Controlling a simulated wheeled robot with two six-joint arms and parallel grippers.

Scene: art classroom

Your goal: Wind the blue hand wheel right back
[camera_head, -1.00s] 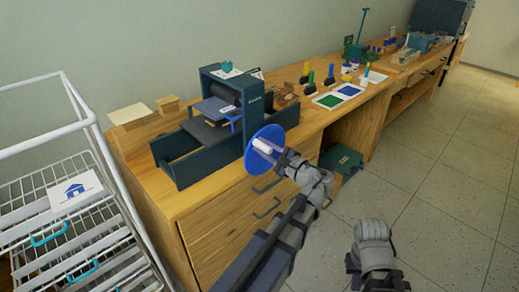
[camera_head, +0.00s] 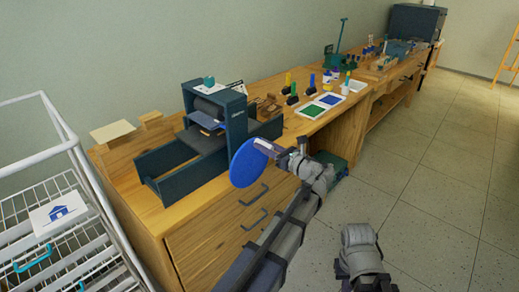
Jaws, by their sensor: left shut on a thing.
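The blue hand wheel (camera_head: 247,166) is a round disc on the front side of the dark printing press (camera_head: 237,118), which stands on the wooden bench. My left gripper (camera_head: 267,148) reaches in from the lower middle and is shut on the wheel's handle at the disc's upper right; the fingers hide most of the handle. The press bed (camera_head: 196,142) extends out to the left and right of the press frame. My right arm shows at the bottom right, but its fingertips cannot be made out.
A white wire drying rack (camera_head: 30,220) with a house print (camera_head: 58,213) stands at the left. Ink trays, green (camera_head: 310,111) and blue (camera_head: 330,100), lie farther right on the bench. A dark green box (camera_head: 330,164) is under the bench.

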